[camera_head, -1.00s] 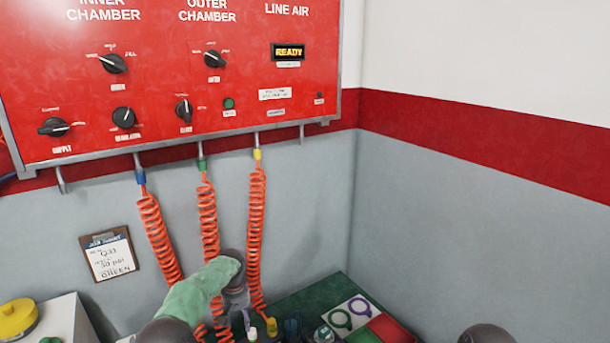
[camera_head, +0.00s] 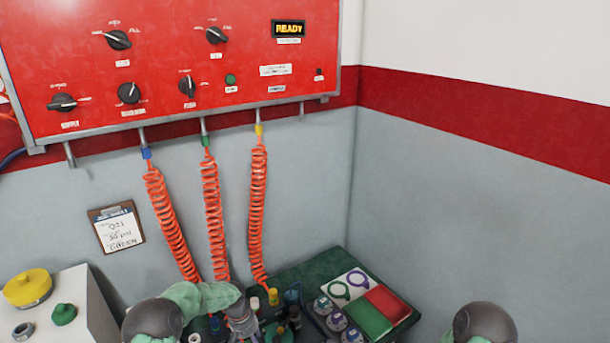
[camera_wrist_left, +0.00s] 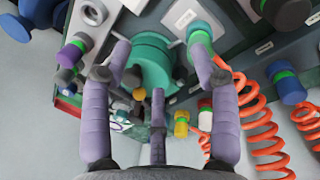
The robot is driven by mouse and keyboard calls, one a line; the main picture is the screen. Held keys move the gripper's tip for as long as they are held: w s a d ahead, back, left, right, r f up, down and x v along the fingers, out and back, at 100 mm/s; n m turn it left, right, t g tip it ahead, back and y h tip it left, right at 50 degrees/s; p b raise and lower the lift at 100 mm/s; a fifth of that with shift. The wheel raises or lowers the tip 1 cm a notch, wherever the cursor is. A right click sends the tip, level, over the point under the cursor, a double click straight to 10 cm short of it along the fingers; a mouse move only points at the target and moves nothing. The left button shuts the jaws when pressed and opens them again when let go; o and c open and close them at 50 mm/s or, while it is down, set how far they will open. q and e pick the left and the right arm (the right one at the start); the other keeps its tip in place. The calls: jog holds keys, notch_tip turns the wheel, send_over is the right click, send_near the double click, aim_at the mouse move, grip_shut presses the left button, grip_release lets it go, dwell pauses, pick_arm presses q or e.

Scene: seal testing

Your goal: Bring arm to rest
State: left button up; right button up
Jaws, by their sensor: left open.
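My left arm, in a green sleeve (camera_head: 205,298), comes in at the bottom of the head view. Its gripper (camera_head: 242,325) is low in front of the green bench, partly cut off by the frame edge. In the left wrist view the gripper (camera_wrist_left: 145,50) has its purple-grey fingers spread and empty. A teal round part (camera_wrist_left: 150,62) shows beyond the fingers, with no clear grip on it. A yellow connector (camera_wrist_left: 181,123) and a red-and-white one are close by the right finger. My right arm shows only as a dark rounded joint (camera_head: 485,325) at the bottom right; its gripper is out of frame.
A red control panel (camera_head: 250,98) reading READY hangs on the wall. Orange coiled hoses (camera_head: 257,205) run from it down to the green bench (camera_head: 320,268), which holds a tray (camera_head: 408,322). A grey box (camera_head: 68,292) with a yellow cap stands left. The right wall is bare.

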pick_arm(q)
jog(key=shift+h, duration=0.6)
jog(key=s+d+f, duration=0.1)
jog(key=s+f, duration=0.1)
jog(key=s, duration=0.1)
jog(key=s+f, duration=0.3)
jog(key=s, duration=0.1)
jog(key=s+d+f, duration=0.1)
jog(key=s+f, duration=0.1)
jog(key=s, duration=0.2)
jog(key=shift+d+f, duration=0.25)
jog(key=shift+d, duration=0.1)
jog(key=shift+h, duration=0.3)
jog(key=s, duration=0.2)
jog(key=s+d+f, duration=0.1)
jog(key=s, duration=0.1)
jog(key=s+f, duration=0.1)
jog(key=s, duration=0.1)
jog(key=shift+s+d+f, duration=0.15)
jog(key=shift+s+f, duration=0.05)
jog(key=shift+s, duration=0.1)
jog(key=s+d+n, duration=0.1)
jog(key=s+d, duration=0.1)
jog(key=s, duration=1.7)
notch_tip(320, 180, down, 8)
jog(key=w+d+b, duration=0.1)
jog(key=w+b, duration=0.1)
jog(key=b, duration=0.8)
jog(key=shift+d+m+t, duration=0.25)
jog(key=shift+m+t, duration=0.05)
